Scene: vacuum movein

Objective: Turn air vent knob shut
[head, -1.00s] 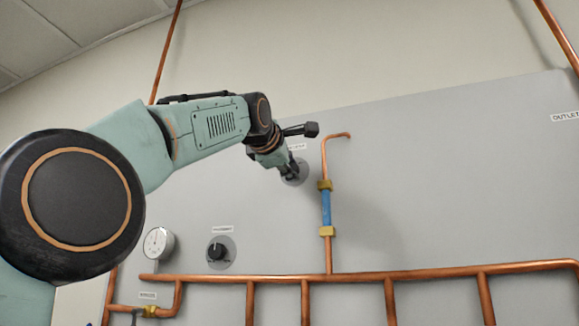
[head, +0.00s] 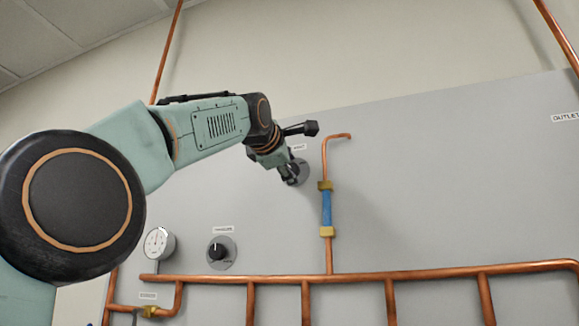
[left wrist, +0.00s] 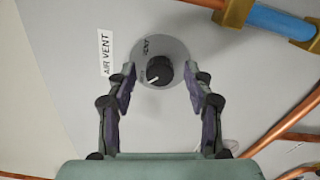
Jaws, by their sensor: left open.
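The air vent knob (left wrist: 159,71) is a black round knob with a white pointer line on a grey round dial plate (left wrist: 174,48). A white label (left wrist: 105,52) reading "AIR VENT" is beside it in the left wrist view. My left gripper (left wrist: 160,82) is open, with one finger on each side of the knob and a visible gap to it on both sides. In the head view my left gripper (head: 290,172) is in front of the dial plate (head: 302,172) and hides most of the knob. My right gripper is not in view.
A copper pipe with a blue section (head: 326,208) and brass fittings runs just right of the vent. A second black knob (head: 217,251) and a round gauge (head: 157,243) are lower left. A horizontal copper pipe (head: 430,273) crosses below. The grey panel (head: 450,180) is clear to the right.

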